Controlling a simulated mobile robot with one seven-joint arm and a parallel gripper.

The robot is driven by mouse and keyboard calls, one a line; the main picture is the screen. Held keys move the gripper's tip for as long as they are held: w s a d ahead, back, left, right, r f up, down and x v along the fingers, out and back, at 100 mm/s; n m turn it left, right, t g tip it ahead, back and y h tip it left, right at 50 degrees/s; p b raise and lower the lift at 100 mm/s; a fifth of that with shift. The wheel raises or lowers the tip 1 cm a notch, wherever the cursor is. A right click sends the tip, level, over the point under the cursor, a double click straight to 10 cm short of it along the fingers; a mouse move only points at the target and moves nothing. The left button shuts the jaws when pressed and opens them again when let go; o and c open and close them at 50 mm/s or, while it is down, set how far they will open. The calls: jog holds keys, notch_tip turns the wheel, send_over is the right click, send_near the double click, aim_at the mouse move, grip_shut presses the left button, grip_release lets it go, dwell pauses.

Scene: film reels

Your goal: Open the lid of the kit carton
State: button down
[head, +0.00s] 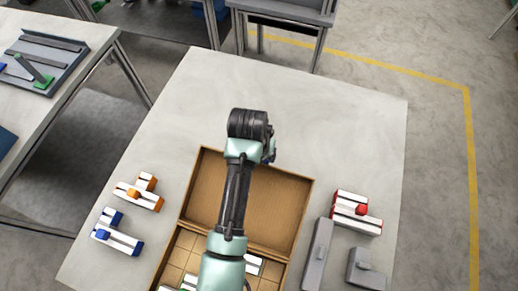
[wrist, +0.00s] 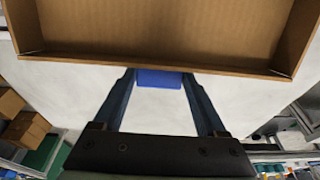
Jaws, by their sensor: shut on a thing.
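The kit carton (head: 168,277) is brown cardboard with a compartmented base at the bottom of the head view. Its lid (head: 283,200) is swung open, lying back beyond the base with its inside showing. In the wrist view the lid (wrist: 170,57) fills the top, its rim running across the picture. A blue tab (wrist: 159,79) sticks out from the middle of that rim. My gripper (wrist: 159,84) is shut on the blue tab, one finger at each side. In the head view my arm covers part of the carton and hides most of the gripper.
White-and-orange parts (head: 139,195) and white-and-blue parts (head: 117,233) lie left of the carton. A white-and-red part (head: 356,212) and grey parts (head: 318,252) lie right of it. The far part of the table (head: 330,120) is clear. Another bench (head: 75,25) stands at left.

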jog(key=shift+s, duration=0.25)
grip_release()
jog(key=shift+r, duration=0.1)
jog(key=v, duration=1.2)
jog(key=shift+r+b, duration=0.3)
jog(key=shift+r, duration=0.1)
jog(key=shift+a, duration=0.1)
